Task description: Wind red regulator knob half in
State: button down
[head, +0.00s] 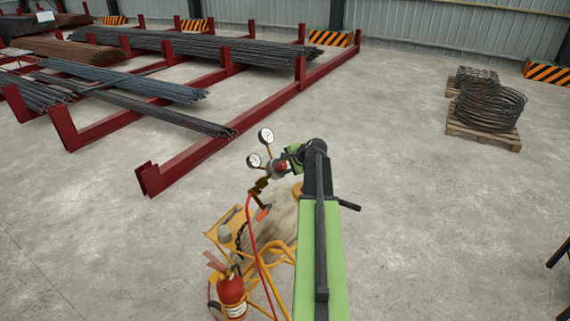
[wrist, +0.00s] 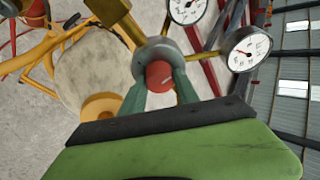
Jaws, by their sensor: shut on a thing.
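The red regulator knob (wrist: 159,76) sits at the middle of the wrist view, on the front of a grey regulator body (wrist: 147,62). My gripper (wrist: 160,88) has its two green fingers on either side of the knob and is shut on it. In the head view the knob (head: 281,167) shows just left of my gripper (head: 290,160), partly hidden by it. Two round white gauges stand by the regulator, one upper (head: 266,135) and one lower left (head: 254,160). How far the knob is wound cannot be told.
A yellow cylinder cart (head: 283,252) with a red hose (head: 250,230) and a red fire extinguisher (head: 231,293) stands below the regulator. A dark red rack (head: 270,107) of steel bars lies behind. Wire coils (head: 488,105) rest on a pallet at right. Floor between is clear.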

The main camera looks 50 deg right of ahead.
aim_at(283, 165)
jog(key=shift+m+p, duration=0.3)
jog(key=shift+m, duration=0.4)
jog(key=c, duration=0.9)
grip_release()
jog(key=p+v, duration=0.3)
jog(key=shift+a+r, duration=0.1)
jog(key=shift+r, duration=0.3)
jog(key=s+a, duration=0.1)
jog(key=s, duration=1)
jog(key=shift+s+a+f+b, duration=0.3)
jog(key=shift+s+f+b, duration=0.1)
jog(key=shift+b, duration=0.05)
